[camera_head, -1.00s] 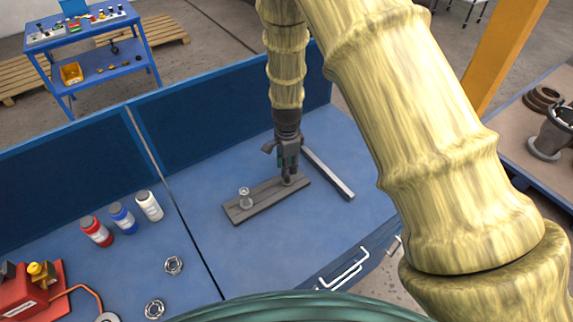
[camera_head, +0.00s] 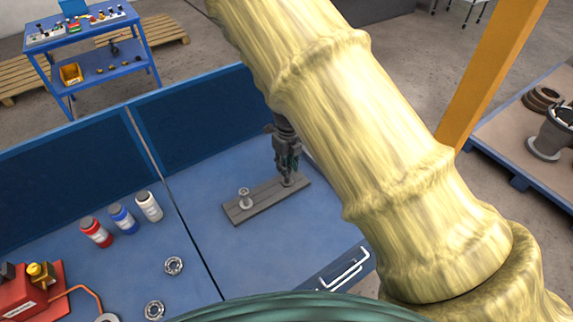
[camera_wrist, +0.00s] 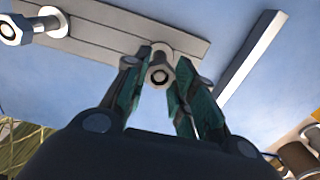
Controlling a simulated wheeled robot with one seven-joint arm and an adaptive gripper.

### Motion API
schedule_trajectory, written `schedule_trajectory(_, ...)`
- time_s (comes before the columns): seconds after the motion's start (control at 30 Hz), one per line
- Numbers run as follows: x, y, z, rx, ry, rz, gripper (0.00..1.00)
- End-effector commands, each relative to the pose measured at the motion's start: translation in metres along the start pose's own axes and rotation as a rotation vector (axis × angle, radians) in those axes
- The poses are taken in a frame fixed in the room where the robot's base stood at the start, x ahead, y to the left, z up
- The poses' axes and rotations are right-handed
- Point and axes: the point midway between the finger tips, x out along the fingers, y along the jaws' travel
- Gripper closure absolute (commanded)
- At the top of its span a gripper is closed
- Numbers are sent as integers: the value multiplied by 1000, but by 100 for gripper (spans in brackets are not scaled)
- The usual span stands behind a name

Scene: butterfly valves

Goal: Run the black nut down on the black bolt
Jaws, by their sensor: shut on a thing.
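The grey plate (camera_head: 262,202) lies on the blue bench. Its right-hand bolt, with a dark nut around it, is largely hidden by my gripper (camera_head: 288,180) in the head view. In the wrist view the bolt and the nut (camera_wrist: 160,76) are between my teal fingertips (camera_wrist: 163,82), the nut looking greyish in this light. My gripper is shut on the black nut, pointing down from above. How far down the bolt the nut sits cannot be told. A silver bolt with a nut (camera_head: 244,198) stands upright at the plate's left end, clear of my gripper.
A pale metal bar (camera_wrist: 250,55) lies beside the plate; my arm hides it in the head view. Red (camera_head: 97,232), blue (camera_head: 123,218) and white (camera_head: 149,206) bottles stand left. Two metal rings (camera_head: 173,266) lie nearer. A blue panel (camera_head: 205,125) edges the bench.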

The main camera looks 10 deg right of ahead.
Motion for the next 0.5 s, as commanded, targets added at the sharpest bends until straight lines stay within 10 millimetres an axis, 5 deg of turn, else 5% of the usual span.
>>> schedule_trajectory(0.5,0,0,0,380,1,-13,100)
